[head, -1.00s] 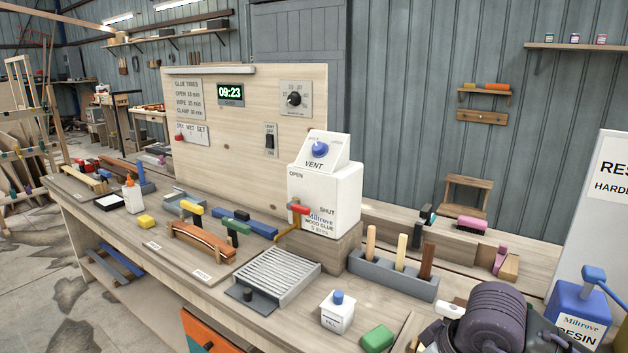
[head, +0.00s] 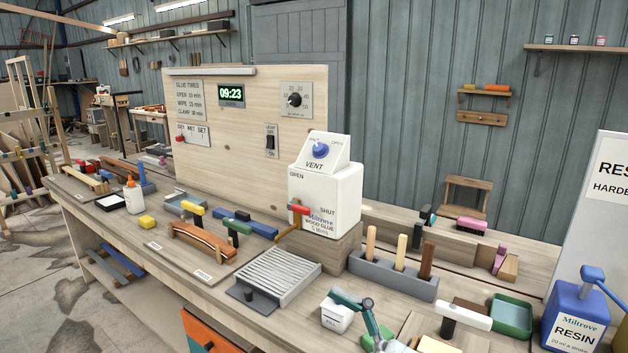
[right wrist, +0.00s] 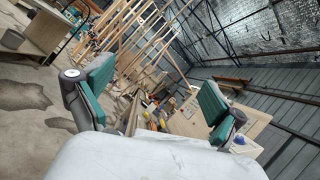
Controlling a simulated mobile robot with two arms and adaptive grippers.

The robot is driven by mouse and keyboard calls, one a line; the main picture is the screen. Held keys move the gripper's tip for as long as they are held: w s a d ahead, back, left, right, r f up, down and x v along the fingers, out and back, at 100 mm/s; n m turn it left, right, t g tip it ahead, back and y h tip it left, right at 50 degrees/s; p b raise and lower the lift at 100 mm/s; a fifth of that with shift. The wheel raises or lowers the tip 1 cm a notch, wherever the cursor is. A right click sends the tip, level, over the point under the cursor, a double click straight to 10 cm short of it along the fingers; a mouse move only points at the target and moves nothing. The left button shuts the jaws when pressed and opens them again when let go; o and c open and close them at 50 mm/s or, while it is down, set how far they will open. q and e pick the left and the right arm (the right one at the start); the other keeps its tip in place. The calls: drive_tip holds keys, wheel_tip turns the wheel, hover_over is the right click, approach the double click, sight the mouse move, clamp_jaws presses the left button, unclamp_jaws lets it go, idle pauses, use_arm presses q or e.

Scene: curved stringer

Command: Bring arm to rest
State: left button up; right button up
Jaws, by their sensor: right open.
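My right gripper (head: 362,314) shows at the bottom of the head view, low over the front of the bench. That view faces the workshop floor, timber racks and wall. I cannot tell whether the finger touches the jar. My left gripper is in neither view.
The bench holds a white glue box (head: 325,195), a slatted grey rack (head: 275,275), a grey block with upright handles (head: 392,275), a green tray (head: 511,316), a white-handled tool (head: 463,317) and a blue resin pump (head: 576,312). A green block is partly hidden by the gripper.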

drive_tip(key=w+d+f+m+t+h, duration=0.1)
drive_tip(key=w+d+m+t+h, duration=0.35)
drive_tip(key=m, duration=0.75)
drive_tip(key=w+d+f+m+t+h, duration=0.1)
drive_tip(key=d+m+t+h, duration=0.45)
drive_tip(key=m+t, duration=0.5)
drive_tip(key=d+f+m+g+h, duration=0.4)
drive_tip(key=d+f+m+h, duration=0.15)
drive_tip(key=f+m, duration=0.35)
drive_tip(key=d+f+m+g+h, duration=0.35)
drive_tip(key=f+m+h, duration=0.3)
drive_tip(key=m, duration=0.45)
drive_tip(key=s+d+f+m+g+y, duration=0.1)
drive_tip(key=s+f+m+g, duration=1.1)
drive_tip(key=s+f, duration=0.8)
wheel_tip(320, 180, down, 24)
drive_tip(key=s+g, duration=0.1)
drive_tip(key=s, duration=0.1)
drive_tip(key=s+d+f+g, duration=0.1)
drive_tip(key=s+d+f, duration=0.1)
drive_tip(key=s+f, duration=1.3)
drive_tip(key=shift+s+d+f+n, duration=0.15)
drive_tip(key=shift+d+f+n, duration=0.3)
drive_tip(key=shift+f, duration=0.3)
